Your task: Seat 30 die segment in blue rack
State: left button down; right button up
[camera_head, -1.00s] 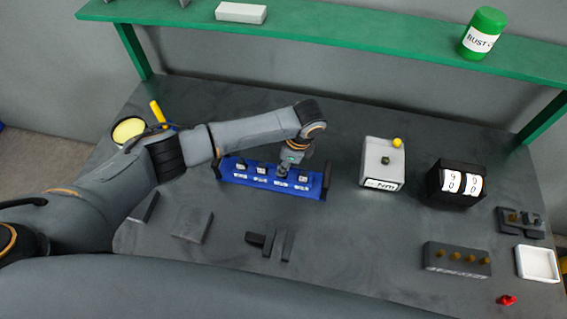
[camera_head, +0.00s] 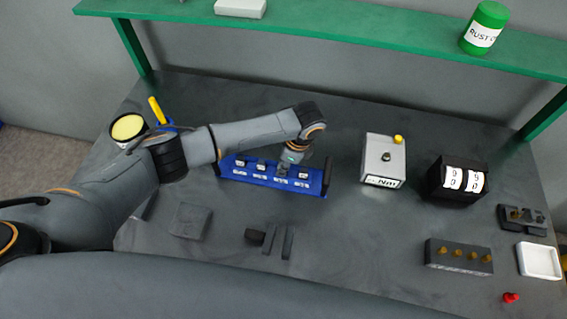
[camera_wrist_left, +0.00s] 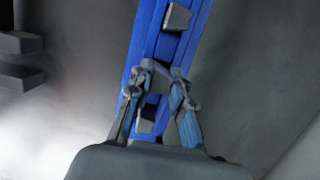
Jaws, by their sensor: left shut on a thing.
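The blue rack (camera_head: 262,179) stands in the middle of the table with a row of grey die segments and white labels along it. In the wrist view the rack (camera_wrist_left: 158,45) runs up the picture, with one grey segment (camera_wrist_left: 177,17) beyond the fingers. My left gripper (camera_head: 284,168) points down over the right half of the rack. In the wrist view its fingers (camera_wrist_left: 160,100) are closed around a small grey die segment (camera_wrist_left: 147,117) at the rack. The segment's number and whether it is fully seated cannot be made out. My right gripper is not in view.
A grey box with a yellow button (camera_head: 384,160) and a black two-drum counter (camera_head: 458,181) stand right of the rack. Grey bars (camera_head: 277,241) and a flat grey block (camera_head: 191,220) lie in front. A peg block (camera_head: 459,256) and white tray (camera_head: 540,261) are at right.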

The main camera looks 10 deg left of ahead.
aim_at(294, 174)
pick_arm(q)
jog(key=shift+f, duration=0.25)
jog(key=c, duration=1.1)
grip_release()
jog(key=shift+r, duration=0.1)
jog(key=v, duration=1.2)
